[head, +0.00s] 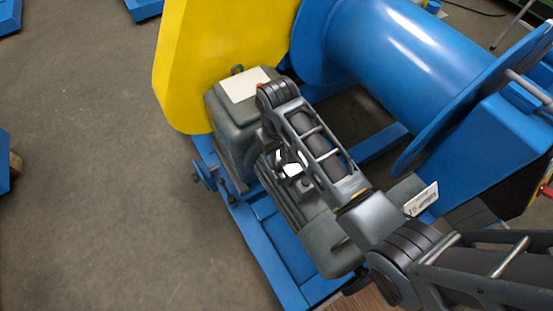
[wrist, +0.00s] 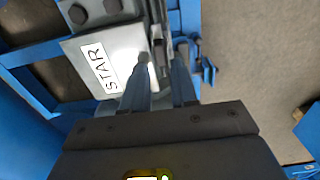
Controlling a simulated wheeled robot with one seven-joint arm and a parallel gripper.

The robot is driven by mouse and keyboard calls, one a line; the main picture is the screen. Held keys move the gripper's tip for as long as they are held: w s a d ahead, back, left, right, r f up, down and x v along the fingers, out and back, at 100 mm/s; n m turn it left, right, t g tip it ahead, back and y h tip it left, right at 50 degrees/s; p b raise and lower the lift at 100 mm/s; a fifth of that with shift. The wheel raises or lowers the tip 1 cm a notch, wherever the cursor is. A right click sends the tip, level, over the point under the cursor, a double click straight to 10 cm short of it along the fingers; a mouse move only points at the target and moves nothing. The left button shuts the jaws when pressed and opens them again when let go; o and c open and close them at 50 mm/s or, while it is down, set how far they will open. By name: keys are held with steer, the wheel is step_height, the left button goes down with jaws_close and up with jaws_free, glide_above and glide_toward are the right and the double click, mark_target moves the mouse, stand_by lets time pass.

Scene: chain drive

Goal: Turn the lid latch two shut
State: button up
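In the wrist view, the two fingers of my gripper (wrist: 162,54) stand apart with a visible gap between them. A narrow grey upright part shows between and just beyond the fingertips; I cannot tell if they touch it. A pale lid or plate (wrist: 98,62) with a label reading "STAR" lies just left of the fingers. I cannot clearly pick out lid latch two. In the head view, my arm reaches down over the grey motor (head: 322,238), and the gripper is mostly hidden behind it. A small white patch (head: 291,168) shows beside the wrist.
A grey gearbox (head: 236,132) with a pale plate stands beside the yellow guard (head: 205,60). A large blue drum (head: 400,65) lies behind. The blue base frame (head: 262,250) runs under the motor. Open floor (head: 90,150) lies to the left.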

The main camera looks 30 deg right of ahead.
mark_target(278, 164)
steer(key=shift+f, duration=2.3)
jaws_close()
